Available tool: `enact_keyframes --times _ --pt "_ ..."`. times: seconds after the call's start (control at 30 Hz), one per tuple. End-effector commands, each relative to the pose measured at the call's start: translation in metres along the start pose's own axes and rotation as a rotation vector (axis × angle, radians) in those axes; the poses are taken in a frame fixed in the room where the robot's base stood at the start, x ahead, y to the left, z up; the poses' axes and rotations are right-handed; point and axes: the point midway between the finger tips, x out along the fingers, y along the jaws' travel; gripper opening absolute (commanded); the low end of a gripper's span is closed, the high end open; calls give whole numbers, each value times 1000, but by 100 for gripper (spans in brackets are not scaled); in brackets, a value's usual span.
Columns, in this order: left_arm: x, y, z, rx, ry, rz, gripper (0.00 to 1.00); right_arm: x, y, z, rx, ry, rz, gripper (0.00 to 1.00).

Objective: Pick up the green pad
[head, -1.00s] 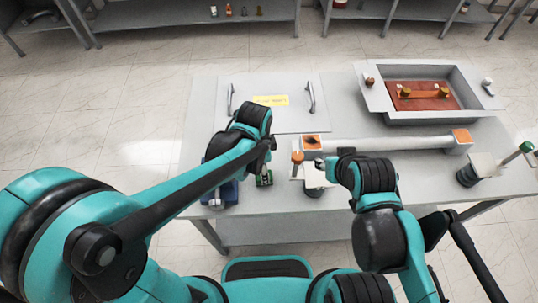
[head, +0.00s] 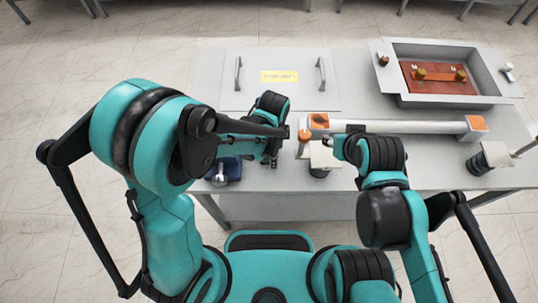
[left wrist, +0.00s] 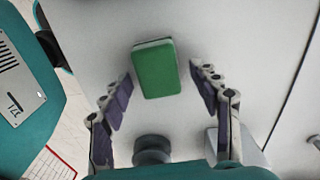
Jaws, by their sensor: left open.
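The green pad (left wrist: 157,69), a small green block with a pale layer along its far edge, lies on the grey table in the left wrist view. My left gripper (left wrist: 160,78) is open, with its two fingers on either side of the pad and gaps between them and it. In the head view my left gripper (head: 273,160) is over the table's front part and hides the pad. My right gripper (head: 338,147) is beside a white block on a dark round base (head: 322,158); its fingers are too small to judge.
A blue object (head: 226,172) sits left of my left gripper. A white bar with orange ends (head: 400,127) lies to the right. Behind are a flat panel with two handles (head: 280,97) and a grey box (head: 440,50) holding a red-brown plate.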

Motion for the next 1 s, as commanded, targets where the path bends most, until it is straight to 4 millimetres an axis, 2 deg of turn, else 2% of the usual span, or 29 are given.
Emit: enact_keyframes --times 0.07,0.1,0.2,0.3,0.57,0.67,1.0 --pt "-1 0 0 0 0 0 62 0 0 0 0 0 0 40" --pt "-1 0 0 0 0 0 57 0 0 0 0 0 0 40" --pt "-1 0 0 0 0 0 30 0 0 0 0 0 0 40" --pt "-1 0 0 0 0 0 9 0 0 0 0 0 0 40" --pt "-1 0 0 -1 0 0 9 -1 0 0 0 0 0 40" --pt "-8 0 0 -1 0 0 9 -3 0 -2 0 0 0 40" --pt "-76 0 0 -1 0 0 9 -23 0 -16 0 0 0 40"
